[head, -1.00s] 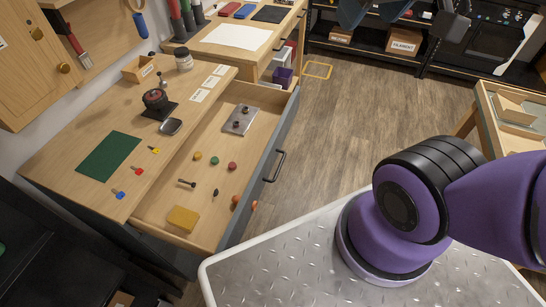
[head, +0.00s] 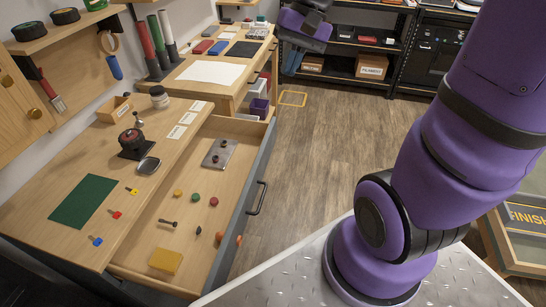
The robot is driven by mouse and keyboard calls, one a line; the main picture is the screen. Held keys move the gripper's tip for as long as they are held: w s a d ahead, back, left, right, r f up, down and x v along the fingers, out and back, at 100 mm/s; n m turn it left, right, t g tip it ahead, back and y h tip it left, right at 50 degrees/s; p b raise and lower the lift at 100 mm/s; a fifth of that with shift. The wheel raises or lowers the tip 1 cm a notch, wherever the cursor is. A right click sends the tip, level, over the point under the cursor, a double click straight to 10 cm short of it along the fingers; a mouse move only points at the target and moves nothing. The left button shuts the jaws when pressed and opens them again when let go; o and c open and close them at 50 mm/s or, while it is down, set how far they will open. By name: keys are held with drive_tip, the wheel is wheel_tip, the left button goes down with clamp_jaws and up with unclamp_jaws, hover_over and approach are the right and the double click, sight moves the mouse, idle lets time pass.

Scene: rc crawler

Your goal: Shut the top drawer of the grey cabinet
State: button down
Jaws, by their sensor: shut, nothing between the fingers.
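The top drawer (head: 240,215) of the grey cabinet stands pulled well out, its grey front and dark bar handle (head: 257,198) facing the floor to the right. Inside lie a yellow block (head: 166,261), a metal plate (head: 219,153), small coloured knobs (head: 195,197) and a dark bolt (head: 168,223). The cabinet's wooden top (head: 75,165) is behind the drawer on the left. The end of my arm, with my gripper (head: 304,27), shows at the top of the head view, beyond the drawer and apart from it. Its fingers are hard to make out; it is shut and empty.
A second bench (head: 205,72) with paper adjoins at the back. A purple bin (head: 259,109) sits by the drawer's far end. Dark shelving (head: 345,68) stands behind. Open wooden floor (head: 318,140) lies right of the drawer. A tray marked FINISH (head: 525,217) is at right.

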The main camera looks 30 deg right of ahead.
drive_tip(key=w+d+f+m+t+y, duration=0.1)
drive_tip(key=w+d+f+m+y, duration=0.25)
drive_tip(key=f, duration=0.35)
drive_tip(key=w+d+f+m+y, duration=0.2)
drive_tip(key=w+d+f+m, duration=0.15)
drive_tip(key=f, duration=0.35)
drive_tip(key=w+d+f+m+t+y, duration=0.1)
drive_tip(key=w+d+f+m+y, duration=0.15)
drive_tip(key=w+f, duration=0.4)
drive_tip(key=s+d+f+m+t+y, duration=0.1)
drive_tip(key=d+f+m+t, duration=0.15)
drive_tip(key=f, duration=0.45)
drive_tip(key=d+f+m+t+y, duration=0.1)
drive_tip(key=d+f+m+t, duration=0.15)
drive_tip(key=f, duration=0.45)
drive_tip(key=m+t+h, duration=0.2)
drive_tip(key=m+t, duration=0.4)
drive_tip(key=m, duration=0.2)
approach(267, 155)
drive_tip(key=shift+n, duration=0.25)
drive_tip(key=x, duration=0.7)
drive_tip(key=shift+w+a, duration=0.1)
drive_tip(key=shift+a, duration=0.15)
drive_tip(key=shift+a, duration=0.1)
drive_tip(key=x, duration=2.8)
drive_tip(key=shift+a+r, duration=0.1)
drive_tip(key=shift+a, duration=0.05)
drive_tip(key=shift+w+a+r, duration=0.15)
drive_tip(key=shift+w+a, duration=0.05)
drive_tip(key=shift+w, duration=0.1)
